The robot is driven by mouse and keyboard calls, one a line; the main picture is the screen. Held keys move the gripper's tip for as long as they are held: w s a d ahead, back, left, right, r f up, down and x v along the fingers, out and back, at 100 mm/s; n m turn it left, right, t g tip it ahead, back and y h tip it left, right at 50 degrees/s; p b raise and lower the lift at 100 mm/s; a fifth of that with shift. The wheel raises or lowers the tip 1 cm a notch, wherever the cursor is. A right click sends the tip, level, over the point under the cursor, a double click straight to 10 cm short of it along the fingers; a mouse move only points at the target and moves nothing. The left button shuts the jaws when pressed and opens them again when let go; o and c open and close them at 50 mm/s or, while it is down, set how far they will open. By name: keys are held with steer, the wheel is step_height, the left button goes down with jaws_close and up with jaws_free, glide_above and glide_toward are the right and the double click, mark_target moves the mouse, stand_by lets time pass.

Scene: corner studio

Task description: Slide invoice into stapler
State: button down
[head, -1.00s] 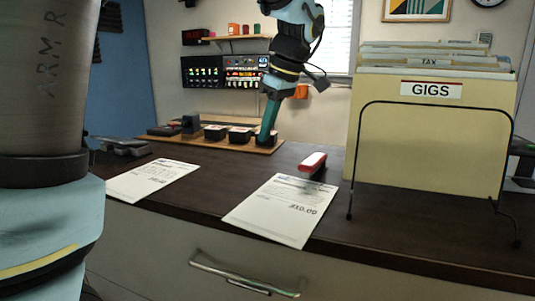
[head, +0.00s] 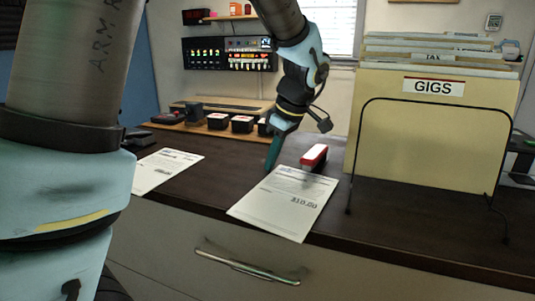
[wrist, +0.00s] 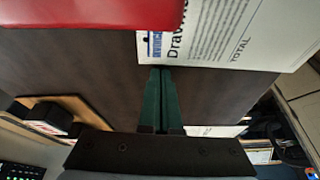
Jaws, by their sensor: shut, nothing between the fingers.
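The invoice (head: 284,206) is a white printed sheet lying flat on the dark desk, its front edge near the desk's front. The red and white stapler (head: 314,157) stands at the invoice's far right corner; I cannot tell if the paper is inside it. In the wrist view the stapler (wrist: 90,12) is a red block at top left, and the invoice (wrist: 225,35) is at the top. My gripper (head: 270,168) is shut and empty, pointing down by the invoice's far left edge. In the wrist view its green fingertips (wrist: 160,72) are together just short of the paper's edge.
A second sheet (head: 163,170) lies to the left. A wire rack (head: 350,160) with the GIGS folder (head: 430,135) stands close on the right. A wooden board (head: 193,126) with dark blocks lies behind. Bare desk separates the sheets.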

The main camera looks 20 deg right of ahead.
steer(key=shift+s+d+f+b, duration=0.15)
steer(key=shift+s+d+b, duration=0.5)
steer(key=shift+s+d, duration=0.15)
steer(key=shift+s, duration=0.15)
